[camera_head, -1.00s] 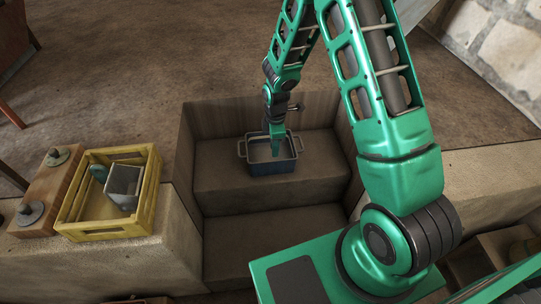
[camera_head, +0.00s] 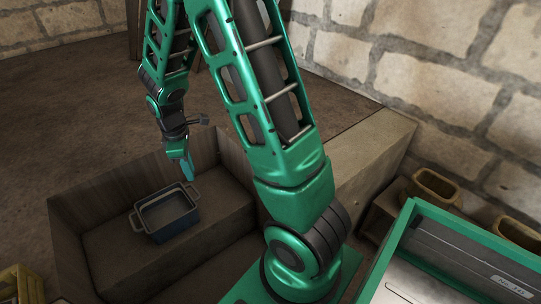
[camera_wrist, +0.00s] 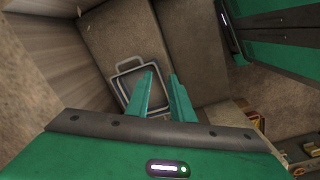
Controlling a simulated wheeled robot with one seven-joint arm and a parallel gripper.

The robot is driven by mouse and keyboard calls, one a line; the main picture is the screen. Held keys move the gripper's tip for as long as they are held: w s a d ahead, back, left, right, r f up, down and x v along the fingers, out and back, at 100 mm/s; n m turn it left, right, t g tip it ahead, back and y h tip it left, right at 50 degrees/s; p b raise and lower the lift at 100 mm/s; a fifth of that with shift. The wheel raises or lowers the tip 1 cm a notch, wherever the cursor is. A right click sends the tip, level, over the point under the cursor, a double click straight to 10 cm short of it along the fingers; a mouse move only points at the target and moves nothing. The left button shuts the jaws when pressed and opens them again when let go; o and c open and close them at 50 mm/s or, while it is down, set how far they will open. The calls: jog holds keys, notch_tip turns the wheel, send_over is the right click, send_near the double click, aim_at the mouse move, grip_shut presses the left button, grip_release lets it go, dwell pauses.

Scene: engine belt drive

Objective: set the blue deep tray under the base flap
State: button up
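The blue deep tray (camera_head: 168,215), a rectangular pan with a loop handle at each end, sits upright on the upper step of a sunken recess. My gripper (camera_head: 187,172) is close to its far right handle. In the wrist view the tray's grey rim and inside (camera_wrist: 128,80) show beyond and left of my two green fingers (camera_wrist: 161,76), which are apart with nothing between them. The left finger covers part of the tray. I cannot pick out the base flap with certainty.
Recess walls (camera_head: 110,198) stand close around the tray's step. A stone ledge (camera_head: 372,160) runs at the right. Brown pots (camera_head: 433,187) stand beyond it. A green-framed unit with a dark labelled panel (camera_head: 455,262) fills the lower right. A yellow crate (camera_head: 20,284) shows at the lower left.

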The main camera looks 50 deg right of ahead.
jog(key=s+d+r+m, duration=0.4)
jog(key=s+r+m, duration=0.2)
jog(key=s, duration=0.5)
jog(key=s+d+r+m, duration=0.5)
jog(key=s+r+m, duration=0.2)
jog(key=s, duration=0.5)
notch_tip(320, 180, up, 3)
jog(key=shift+f+y, duration=0.1)
jog(key=shift+y, duration=0.2)
jog(key=shift+o, duration=0.6)
jog(key=s+a+m, duration=0.1)
jog(key=s+m, duration=0.2)
jog(key=s, duration=0.2)
jog(key=shift+s+a+r+y, duration=0.3)
jog(key=shift+s+a+r, duration=0.1)
jog(key=shift+r, duration=0.05)
